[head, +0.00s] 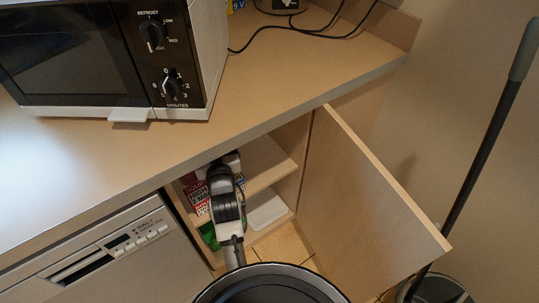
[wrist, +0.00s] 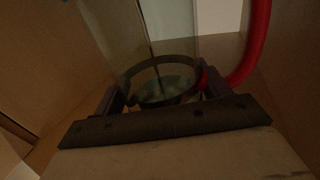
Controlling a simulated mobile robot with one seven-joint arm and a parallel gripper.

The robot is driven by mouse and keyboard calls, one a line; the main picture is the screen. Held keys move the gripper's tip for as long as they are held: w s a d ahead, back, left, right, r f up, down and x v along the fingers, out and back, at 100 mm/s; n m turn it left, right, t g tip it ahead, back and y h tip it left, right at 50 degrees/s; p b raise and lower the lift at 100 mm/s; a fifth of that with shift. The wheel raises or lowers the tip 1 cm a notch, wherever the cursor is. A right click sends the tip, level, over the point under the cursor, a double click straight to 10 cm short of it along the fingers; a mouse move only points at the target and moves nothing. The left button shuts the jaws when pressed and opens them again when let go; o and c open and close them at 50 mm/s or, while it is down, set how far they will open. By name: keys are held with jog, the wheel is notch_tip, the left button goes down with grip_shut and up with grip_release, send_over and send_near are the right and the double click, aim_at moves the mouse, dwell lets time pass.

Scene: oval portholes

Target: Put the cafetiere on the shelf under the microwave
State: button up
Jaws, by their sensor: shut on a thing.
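In the wrist view the cafetiere (wrist: 168,72) is a clear glass cylinder with a dark band and a curved red handle (wrist: 258,42) on its right. My gripper (wrist: 164,92) is shut on it around the dark band. In the head view my arm reaches into the open cupboard under the counter. The gripper end is up in the opening near the shelf (head: 268,165), and the cafetiere is hidden there by my arm and the counter. The microwave (head: 100,60) stands on the counter above and to the left. I cannot tell whether the cafetiere touches the shelf.
The cupboard door (head: 370,185) stands open on the right. Red and white boxes (head: 194,196) stand at the left inside; a white container (head: 267,209) and a green item (head: 209,237) are lower down. The shelf's right part looks clear. A dishwasher (head: 110,255) is at left.

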jog(key=w+d, duration=1.2)
jog(key=d, duration=0.4)
notch_tip(320, 180, down, 11)
jog(key=b, duration=0.1)
jog(key=shift+f+b, duration=0.3)
jog(key=shift+b, duration=0.15)
jog(key=o, duration=1.8)
jog(key=shift+c, duration=0.2)
